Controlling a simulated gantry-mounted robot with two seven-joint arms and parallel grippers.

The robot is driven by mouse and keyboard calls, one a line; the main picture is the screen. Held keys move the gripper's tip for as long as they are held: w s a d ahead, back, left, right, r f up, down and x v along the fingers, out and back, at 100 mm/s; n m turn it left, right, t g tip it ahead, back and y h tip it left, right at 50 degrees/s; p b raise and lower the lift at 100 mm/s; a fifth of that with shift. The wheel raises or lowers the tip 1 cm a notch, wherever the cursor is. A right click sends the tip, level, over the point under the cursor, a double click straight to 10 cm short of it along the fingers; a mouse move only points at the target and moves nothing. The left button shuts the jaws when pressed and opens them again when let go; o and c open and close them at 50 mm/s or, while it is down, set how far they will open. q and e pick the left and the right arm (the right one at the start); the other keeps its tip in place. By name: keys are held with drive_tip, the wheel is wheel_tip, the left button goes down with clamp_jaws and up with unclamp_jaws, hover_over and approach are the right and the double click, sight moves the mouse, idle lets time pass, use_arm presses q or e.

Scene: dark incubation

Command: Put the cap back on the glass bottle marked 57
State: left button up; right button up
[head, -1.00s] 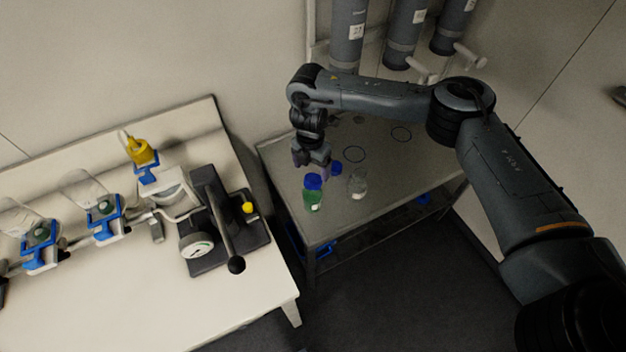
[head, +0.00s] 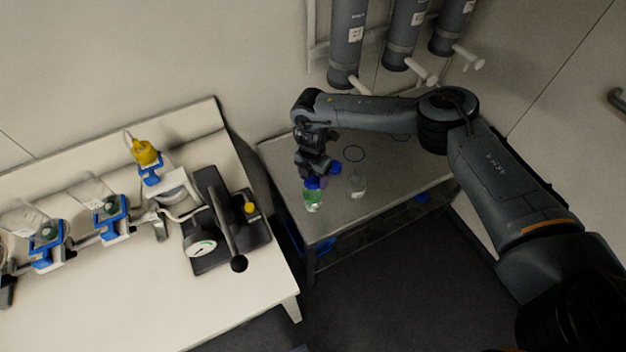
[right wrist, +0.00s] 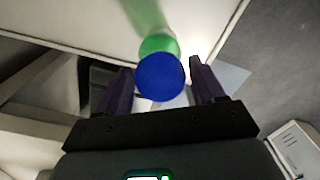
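A bottle with green contents (head: 312,203) stands on the grey table, with a blue cap (head: 312,183) on its top. A clear glass bottle (head: 358,186) stands to its right with no cap visible on it. Another blue cap (head: 336,168) lies on the table between and behind them. No number is legible on either bottle. My right gripper (head: 314,175) is at the green bottle's top. In the right wrist view, its open fingers (right wrist: 161,85) stand either side of a blue cap (right wrist: 160,77), with gaps on both sides. The green bottle (right wrist: 157,43) shows behind that cap. My left gripper is not in view.
The grey table (head: 385,180) has dark rings marked on it and free room to the right. Grey cylinders (head: 347,45) with white handles hang on the wall behind. A white bench (head: 110,290) with clamps and a lever device (head: 228,225) stands at left.

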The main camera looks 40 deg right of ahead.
sight(317, 179)
drive_tip(key=c, duration=0.7)
drive_tip(key=shift+r, duration=0.1)
drive_tip(key=shift+r+b, duration=0.3)
drive_tip(key=shift+r, duration=0.2)
drive_tip(key=r, duration=0.1)
drive_tip(key=r+b, duration=0.1)
drive_tip(key=r, duration=0.1)
drive_tip(key=shift+s+d+r, duration=0.1)
drive_tip(key=shift+s+d, duration=0.15)
drive_tip(key=shift+s, duration=0.1)
drive_tip(key=shift+s+d+r, duration=0.8)
drive_tip(key=shift+s+r, duration=0.3)
drive_tip(key=shift+s, duration=0.5)
drive_tip(key=shift+s+d+r, duration=0.85)
drive_tip(key=shift+s+r, duration=0.25)
drive_tip(key=shift+s, duration=0.5)
drive_tip(key=shift+s+d+r, duration=0.8)
drive_tip(key=shift+s+r, duration=0.3)
drive_tip(key=shift+s, duration=0.5)
